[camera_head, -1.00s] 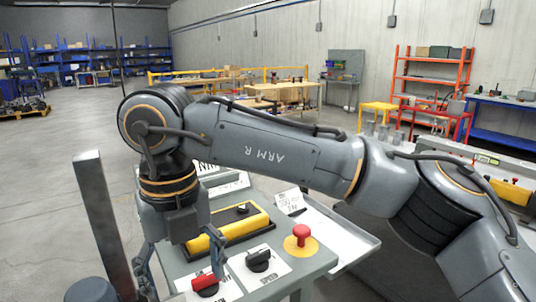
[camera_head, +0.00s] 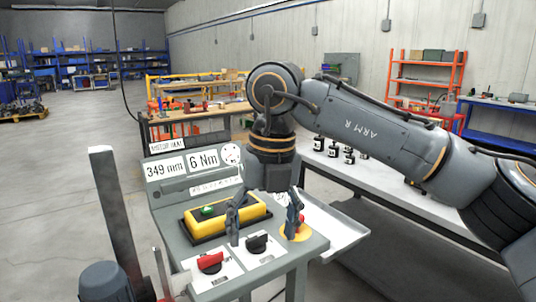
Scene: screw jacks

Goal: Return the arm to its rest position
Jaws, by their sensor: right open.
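My right arm (camera_head: 380,130), marked "ARM R", reaches in from the right. My right gripper (camera_head: 265,228) hangs from it, fingers down and apart, with nothing between them. It is in front of the control console (camera_head: 170,225), over its front right part. The near finger is by the black knob (camera_head: 257,244); the other covers most of the red button on its yellow base (camera_head: 296,233). Whether the fingers touch the console I cannot tell. A red knob (camera_head: 210,262) is at the console's front left. My left gripper is not in view.
A yellow box (camera_head: 225,215) with a green button (camera_head: 208,211) sits on the console. Displays (camera_head: 185,168) behind it read 349 mm and 6 Nm. A white table (camera_head: 390,185) with several small black weights lies to the right. A grey post (camera_head: 115,220) stands left.

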